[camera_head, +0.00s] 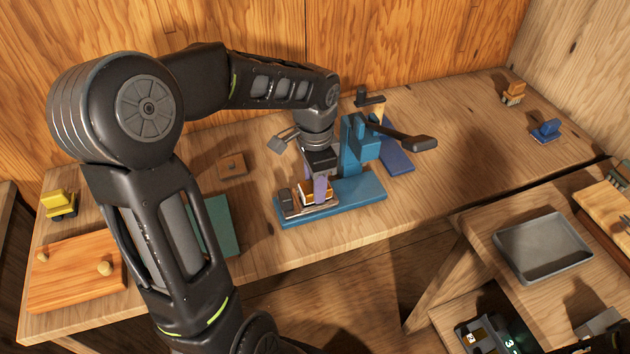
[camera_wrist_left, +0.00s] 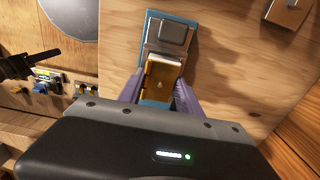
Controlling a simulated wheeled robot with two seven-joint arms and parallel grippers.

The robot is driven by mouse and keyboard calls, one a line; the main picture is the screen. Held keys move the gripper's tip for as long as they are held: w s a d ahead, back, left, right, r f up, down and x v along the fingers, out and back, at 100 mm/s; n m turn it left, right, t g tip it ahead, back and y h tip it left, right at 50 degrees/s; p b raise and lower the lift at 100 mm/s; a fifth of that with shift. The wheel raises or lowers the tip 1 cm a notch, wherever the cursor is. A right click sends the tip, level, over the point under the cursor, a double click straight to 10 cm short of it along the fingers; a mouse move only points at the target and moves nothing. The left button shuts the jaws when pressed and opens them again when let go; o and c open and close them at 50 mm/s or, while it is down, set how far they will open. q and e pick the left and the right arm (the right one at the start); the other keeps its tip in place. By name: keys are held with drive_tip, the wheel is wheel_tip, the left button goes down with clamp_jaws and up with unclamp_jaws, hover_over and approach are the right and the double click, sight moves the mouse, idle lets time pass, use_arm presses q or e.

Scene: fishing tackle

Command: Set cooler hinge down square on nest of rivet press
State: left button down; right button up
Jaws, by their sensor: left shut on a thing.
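The blue rivet press (camera_head: 357,150) stands on the workbench with its dark lever (camera_head: 405,135) reaching right. Its long blue base (camera_head: 350,194) carries a grey metal nest (camera_head: 286,200) at the left end; the nest also shows in the left wrist view (camera_wrist_left: 167,33). My left gripper (camera_head: 319,191), with purple fingers, is shut on the brass-coloured cooler hinge (camera_wrist_left: 158,80), low over the nest end of the base. The hinge lies close in front of the raised grey block and looks slightly turned against the nest. Whether it touches the nest I cannot tell. My right gripper is not in view.
A wooden board with knobs (camera_head: 75,272) and a yellow item (camera_head: 59,205) are at the left. A teal mat (camera_head: 222,228) lies partly behind my left arm. A grey tray (camera_head: 543,246) sits on the right-hand table. The bench right of the press is mostly clear.

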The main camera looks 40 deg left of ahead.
use_arm(q)
drive_tip(key=shift+f+b, duration=0.3)
drive_tip(key=shift+f, duration=0.15)
drive_tip(key=c, duration=0.7)
unclamp_jaws()
wheel_tip(320, 180, up, 8)
drive_tip(key=shift+f, duration=0.1)
idle(0.6)
